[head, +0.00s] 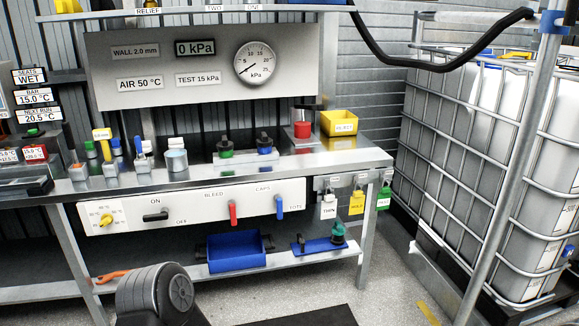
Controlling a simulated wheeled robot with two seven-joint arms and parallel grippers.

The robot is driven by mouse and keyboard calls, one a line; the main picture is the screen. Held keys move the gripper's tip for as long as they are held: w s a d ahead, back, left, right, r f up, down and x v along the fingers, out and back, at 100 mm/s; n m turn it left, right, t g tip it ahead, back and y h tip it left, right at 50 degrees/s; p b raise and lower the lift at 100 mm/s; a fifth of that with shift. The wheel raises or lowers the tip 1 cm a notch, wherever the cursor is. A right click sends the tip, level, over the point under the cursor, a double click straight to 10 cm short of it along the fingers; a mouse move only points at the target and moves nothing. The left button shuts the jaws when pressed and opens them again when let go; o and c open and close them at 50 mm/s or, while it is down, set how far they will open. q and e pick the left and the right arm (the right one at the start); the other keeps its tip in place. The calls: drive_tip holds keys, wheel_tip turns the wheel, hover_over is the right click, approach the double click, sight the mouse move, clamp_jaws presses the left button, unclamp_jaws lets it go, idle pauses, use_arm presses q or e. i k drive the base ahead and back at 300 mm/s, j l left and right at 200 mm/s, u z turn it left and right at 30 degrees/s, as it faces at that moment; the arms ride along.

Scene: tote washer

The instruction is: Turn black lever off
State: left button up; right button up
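The black lever (156,216) is on the white front panel (190,209) below the bench top. Its handle lies nearly level, pointing left. The word ON is above it and OFF is below it to the right. I cannot tell from this view exactly which mark it is set to. Neither of my grippers is in view, and nothing touches the lever. A dark rounded part of my own body shows at the bottom left, below the bench.
On the same panel are a yellow knob (106,220), a red lever (233,215) and a blue lever (279,207). Blue bin (235,252) is on the lower shelf. Tags hang at right beside the caged tank (480,150). Space before the panel looks clear.

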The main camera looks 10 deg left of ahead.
sight(164, 215)
drive_tip(key=i+j, duration=0.15)
drive_tip(key=j, duration=0.3)
drive_tip(key=i+j+z, duration=0.15)
drive_tip(key=j, duration=0.25)
drive_tip(key=i+j, duration=0.1)
drive_tip(key=j, duration=0.35)
drive_tip(key=i+j+z, duration=0.1)
drive_tip(key=j, duration=0.35)
drive_tip(key=i+j+z, duration=0.1)
drive_tip(key=j, duration=0.35)
